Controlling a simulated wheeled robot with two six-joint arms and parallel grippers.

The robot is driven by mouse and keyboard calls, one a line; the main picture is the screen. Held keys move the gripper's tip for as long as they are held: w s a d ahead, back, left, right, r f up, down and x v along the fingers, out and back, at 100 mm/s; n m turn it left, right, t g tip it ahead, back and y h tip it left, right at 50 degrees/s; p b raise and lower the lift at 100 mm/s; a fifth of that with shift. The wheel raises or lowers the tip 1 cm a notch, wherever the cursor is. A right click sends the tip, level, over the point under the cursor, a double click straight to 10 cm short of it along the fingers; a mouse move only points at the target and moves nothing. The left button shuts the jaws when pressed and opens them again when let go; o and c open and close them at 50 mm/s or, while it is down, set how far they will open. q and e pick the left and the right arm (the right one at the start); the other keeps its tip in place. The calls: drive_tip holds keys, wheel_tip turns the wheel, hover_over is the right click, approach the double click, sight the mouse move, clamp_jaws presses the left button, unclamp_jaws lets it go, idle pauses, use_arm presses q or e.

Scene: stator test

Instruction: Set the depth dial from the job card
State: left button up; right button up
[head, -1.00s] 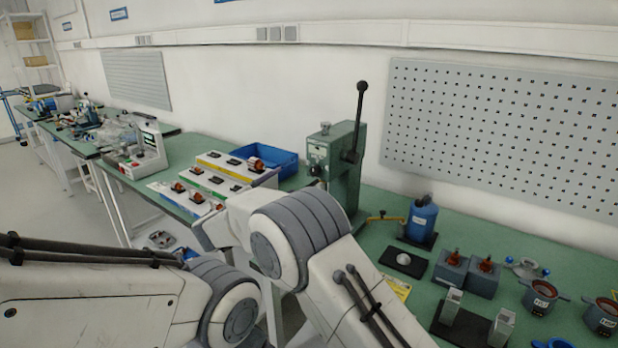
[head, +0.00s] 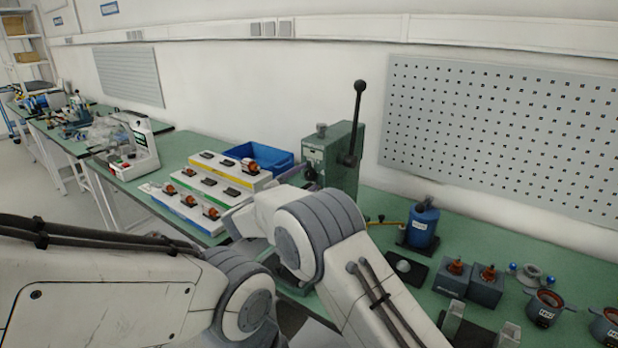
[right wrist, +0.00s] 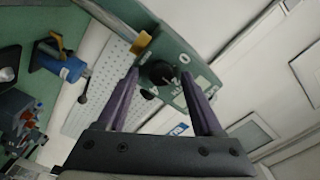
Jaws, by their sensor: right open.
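The green press (head: 340,160) with its black lever stands at the back of the bench. In the right wrist view its green body (right wrist: 190,50) runs diagonally, and a black round dial (right wrist: 158,73) sits on its face beside printed marks. My right gripper (right wrist: 160,88) is open, its two purple fingers apart on either side of the dial. Whether they touch it I cannot tell. I cannot make out the job card.
A stepped rack (head: 215,180) with small parts stands left of the press, a blue bin (head: 262,158) behind it. To the right are a blue bottle (head: 422,226), grey blocks (head: 453,278) and dark cups (head: 545,308). A pegboard (head: 500,130) hangs on the wall.

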drive_tip(key=shift+a, duration=0.1)
clamp_jaws()
drive_tip(key=shift+r, duration=0.1)
drive_tip(key=shift+r+n+p, duration=0.1)
drive_tip(key=shift+n+p, duration=1)
drive_tip(key=shift+n, duration=0.2)
drive_tip(key=n+p, duration=0.2)
drive_tip(key=n, duration=0.1)
drive_tip(key=shift+n, duration=0.3)
drive_tip(key=n+p, duration=0.2)
drive_tip(key=n, duration=0.1)
drive_tip(key=shift+n+p, duration=0.55)
drive_tip(key=shift+n, duration=0.75)
